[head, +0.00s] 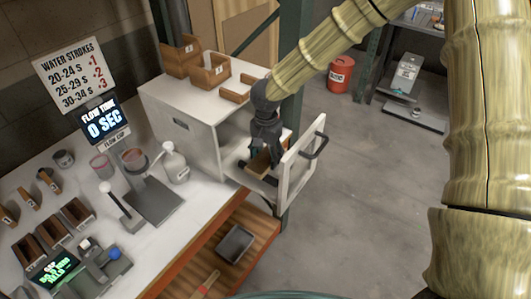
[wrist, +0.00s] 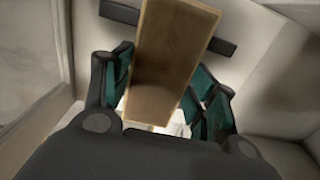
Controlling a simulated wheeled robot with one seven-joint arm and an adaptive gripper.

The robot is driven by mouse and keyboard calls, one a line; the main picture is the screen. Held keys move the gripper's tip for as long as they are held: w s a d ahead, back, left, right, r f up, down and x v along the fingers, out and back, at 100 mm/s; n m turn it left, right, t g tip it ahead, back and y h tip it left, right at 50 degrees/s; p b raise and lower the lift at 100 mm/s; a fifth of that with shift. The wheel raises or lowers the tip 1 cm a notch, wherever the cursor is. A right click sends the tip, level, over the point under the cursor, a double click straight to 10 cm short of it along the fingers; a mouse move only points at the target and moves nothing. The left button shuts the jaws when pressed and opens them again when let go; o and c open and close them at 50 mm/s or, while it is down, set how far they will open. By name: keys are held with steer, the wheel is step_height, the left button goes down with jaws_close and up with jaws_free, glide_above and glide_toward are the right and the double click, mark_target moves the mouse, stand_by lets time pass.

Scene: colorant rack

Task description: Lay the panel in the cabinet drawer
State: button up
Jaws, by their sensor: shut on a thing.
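The panel is a flat brown board; it fills the middle of the wrist view (wrist: 168,60) and shows small below my gripper in the head view (head: 259,163). My gripper (head: 266,154) is shut on it, with teal-padded fingers on either side (wrist: 163,98). The cabinet (head: 182,127) is a white box on the bench. Its drawer (head: 294,176) is pulled out to the right, with a white front and a dark handle (head: 317,147). My gripper is over the open drawer, pointing down. I cannot tell whether the panel touches the drawer floor.
Several brown bins (head: 211,72) stand on the cabinet top. A white bottle (head: 175,163) and a flow cup scale (head: 153,201) are left of the cabinet. A wooden shelf (head: 253,232) is below the drawer. A green post (head: 292,100) rises behind it.

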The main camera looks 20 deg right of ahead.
mark_target(266, 157)
stand_by(0.3)
steer(key=o, duration=1)
steer(key=shift+f, duration=0.1)
steer(key=shift+o, duration=0.2)
step_height(266, 157, up, 12)
steer(key=b, duration=0.2)
